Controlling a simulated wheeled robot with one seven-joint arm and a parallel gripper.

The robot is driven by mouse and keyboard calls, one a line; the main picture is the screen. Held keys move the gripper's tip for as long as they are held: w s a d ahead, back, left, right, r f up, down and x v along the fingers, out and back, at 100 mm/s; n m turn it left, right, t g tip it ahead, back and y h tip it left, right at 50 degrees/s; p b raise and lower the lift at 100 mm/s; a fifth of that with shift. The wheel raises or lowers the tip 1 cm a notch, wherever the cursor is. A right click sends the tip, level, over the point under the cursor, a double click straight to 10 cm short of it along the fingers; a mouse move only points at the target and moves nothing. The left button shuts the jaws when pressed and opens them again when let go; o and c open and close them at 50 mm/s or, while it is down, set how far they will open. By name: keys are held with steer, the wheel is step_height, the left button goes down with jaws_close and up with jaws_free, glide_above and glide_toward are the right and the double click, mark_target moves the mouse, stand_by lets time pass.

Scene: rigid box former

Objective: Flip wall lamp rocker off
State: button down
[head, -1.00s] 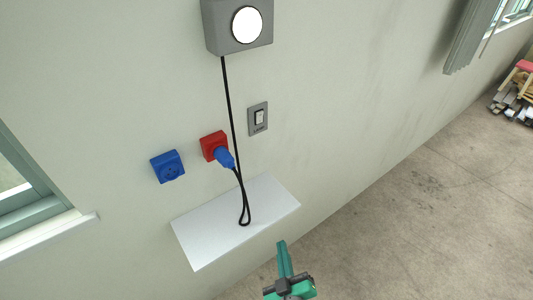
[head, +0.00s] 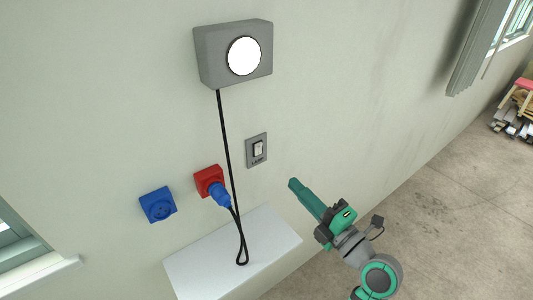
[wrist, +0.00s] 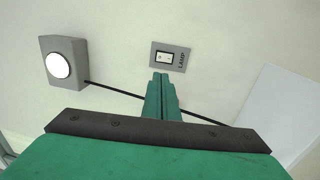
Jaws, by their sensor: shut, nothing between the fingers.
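The lamp rocker switch (head: 258,149) is a small white rocker in a grey plate on the wall, with a dark label below it. In the wrist view the rocker (wrist: 164,57) and the word LAMP show just beyond the fingertips. The wall lamp (head: 233,54) is a grey box with a round, bright white face; it also shows in the wrist view (wrist: 62,62). My gripper (head: 293,184) is shut and empty, to the right of and below the switch in the head view. In the wrist view its green fingertips (wrist: 161,77) point at the switch plate, seemingly apart from it.
A black cable (head: 227,140) hangs from the lamp to a blue plug (head: 219,194) in a red socket (head: 208,178). A blue socket (head: 158,205) is to the left. A white shelf (head: 205,268) juts out below. The wall right of the switch is clear.

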glide_toward(259, 146)
steer(key=x, duration=0.4)
steer(key=shift+w+a+f, duration=0.2)
steer(key=shift+w, duration=0.05)
steer(key=shift+x, duration=0.85)
steer(key=shift+a, duration=0.1)
steer(key=shift+w+a+r, duration=0.15)
steer(key=shift+s+d, duration=0.25)
steer(key=shift+d, duration=0.15)
steer(key=r+v, duration=0.3)
steer(key=v, duration=1)
steer(key=shift+s, duration=0.25)
